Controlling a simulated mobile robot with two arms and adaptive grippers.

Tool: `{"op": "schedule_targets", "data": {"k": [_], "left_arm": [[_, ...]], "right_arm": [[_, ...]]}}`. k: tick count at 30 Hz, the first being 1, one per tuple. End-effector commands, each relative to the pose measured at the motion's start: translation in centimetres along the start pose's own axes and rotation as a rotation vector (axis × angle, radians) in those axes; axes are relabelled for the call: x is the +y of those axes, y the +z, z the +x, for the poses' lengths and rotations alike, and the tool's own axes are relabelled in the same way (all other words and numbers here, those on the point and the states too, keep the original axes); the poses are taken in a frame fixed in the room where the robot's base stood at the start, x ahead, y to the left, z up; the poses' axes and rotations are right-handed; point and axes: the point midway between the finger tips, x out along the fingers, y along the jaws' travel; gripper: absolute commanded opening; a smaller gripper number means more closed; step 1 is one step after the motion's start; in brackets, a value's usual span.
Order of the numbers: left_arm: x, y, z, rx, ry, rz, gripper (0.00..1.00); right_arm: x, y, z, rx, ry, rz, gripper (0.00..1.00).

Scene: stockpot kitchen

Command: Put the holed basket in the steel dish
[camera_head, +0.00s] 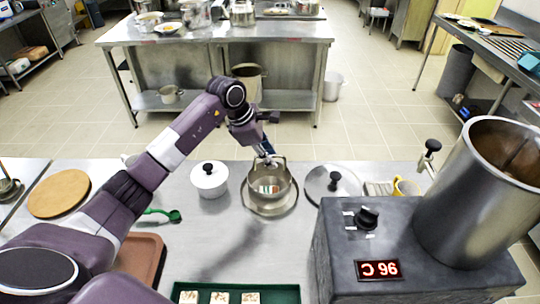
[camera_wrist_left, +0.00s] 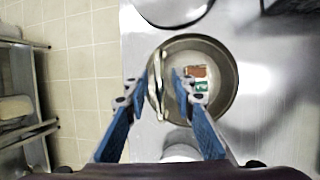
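The holed basket (camera_head: 282,186) is a round metal vessel with a raised handle, upright at the middle of the counter. Small brown, white and green pieces show inside it. The shallow steel dish (camera_head: 288,208) shows its rim around the basket's bottom; the basket appears to sit within it. My left gripper (camera_head: 267,157) is at the basket's handle. In the left wrist view the two blue fingers of my left gripper (camera_wrist_left: 157,88) stand apart, one on each side of the handle (camera_wrist_left: 158,68), with gaps visible. The basket's wall (camera_wrist_left: 232,75) is beside them. My right gripper is not in view.
A white lidded pot (camera_head: 209,180) stands to the left and a glass lid (camera_head: 322,181) to the right. The grey heater (camera_head: 345,262) carries a tall steel stockpot (camera_head: 470,205). A green tray (camera_head: 272,290) with pale blocks lies in front. A green spoon (camera_head: 172,215) lies left.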

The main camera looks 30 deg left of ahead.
Motion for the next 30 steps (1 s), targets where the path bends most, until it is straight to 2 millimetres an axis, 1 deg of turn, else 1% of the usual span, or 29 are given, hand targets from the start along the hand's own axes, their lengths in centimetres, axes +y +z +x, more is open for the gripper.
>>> {"op": "schedule_targets", "data": {"k": [5, 8, 11, 18, 21, 25, 30], "left_arm": [[0.1, 0.0, -0.2, -0.001, 0.001, 0.000, 0.24], [0.1, 0.0, -1.0, -0.001, 0.003, 0.000, 0.24], [0.2, -0.1, -2.7, 0.000, 0.006, 0.002, 0.24], [0.2, -0.1, -7.8, 0.000, 0.007, 0.001, 0.24], [0.1, -0.1, -9.7, 0.000, 0.005, 0.000, 0.24], [0.1, 0.0, -11.3, 0.000, 0.003, 0.001, 0.24], [0.0, 0.0, -12.1, 0.000, 0.001, 0.000, 0.24]], "right_arm": [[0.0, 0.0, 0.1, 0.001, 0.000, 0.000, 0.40], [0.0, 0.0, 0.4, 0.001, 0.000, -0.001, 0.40], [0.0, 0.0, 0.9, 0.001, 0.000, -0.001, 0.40], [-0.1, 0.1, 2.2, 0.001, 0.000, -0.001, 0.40], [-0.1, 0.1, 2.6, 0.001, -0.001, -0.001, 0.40], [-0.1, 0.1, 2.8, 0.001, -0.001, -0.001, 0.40], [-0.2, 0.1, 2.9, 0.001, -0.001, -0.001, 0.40]]}}
